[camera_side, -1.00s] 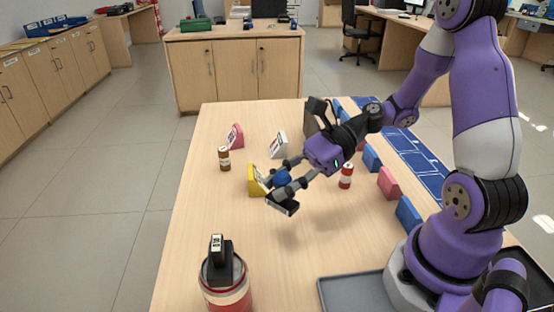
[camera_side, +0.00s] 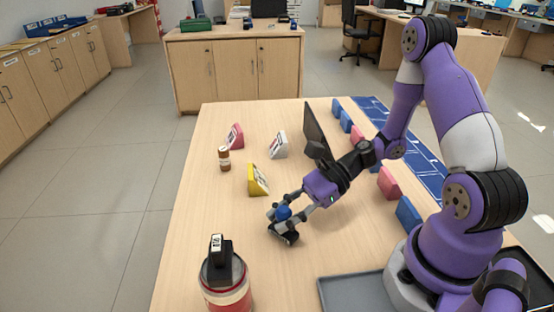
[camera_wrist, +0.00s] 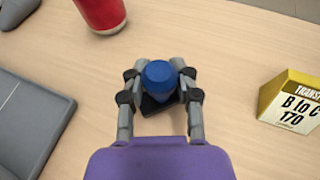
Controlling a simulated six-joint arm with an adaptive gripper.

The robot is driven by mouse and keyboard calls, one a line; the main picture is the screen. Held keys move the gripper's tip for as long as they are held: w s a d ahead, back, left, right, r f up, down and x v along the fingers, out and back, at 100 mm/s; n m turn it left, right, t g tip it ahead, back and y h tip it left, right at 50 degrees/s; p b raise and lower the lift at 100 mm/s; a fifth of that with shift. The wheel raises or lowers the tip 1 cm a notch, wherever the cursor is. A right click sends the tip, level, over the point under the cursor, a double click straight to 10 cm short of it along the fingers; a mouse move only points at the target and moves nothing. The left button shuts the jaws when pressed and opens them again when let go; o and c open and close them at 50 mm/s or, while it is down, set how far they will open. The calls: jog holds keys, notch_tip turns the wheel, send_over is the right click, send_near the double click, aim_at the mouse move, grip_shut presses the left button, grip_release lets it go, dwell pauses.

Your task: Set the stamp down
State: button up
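The stamp has a round blue knob (camera_wrist: 159,75) and a dark base (camera_wrist: 157,105). In the side view the blue knob (camera_side: 283,212) sits between my fingers, with the dark base (camera_side: 290,238) beneath it, low over the bare middle of the counter. I cannot tell whether the base touches the wood. My gripper (camera_side: 278,216) reaches down from the right and is shut on the stamp. In the wrist view the fingers of my gripper (camera_wrist: 160,84) flank the knob on both sides and partly cover the base.
A yellow block (camera_side: 257,180) stands behind the stamp, with a brown bottle (camera_side: 224,158), pink block (camera_side: 235,135) and white block (camera_side: 278,145) farther back. A red canister (camera_side: 228,296) with a black top stands front left. A grey tray (camera_side: 345,292) lies front right.

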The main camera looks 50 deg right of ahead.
jog(key=o, duration=0.4)
jog(key=shift+o, duration=0.2)
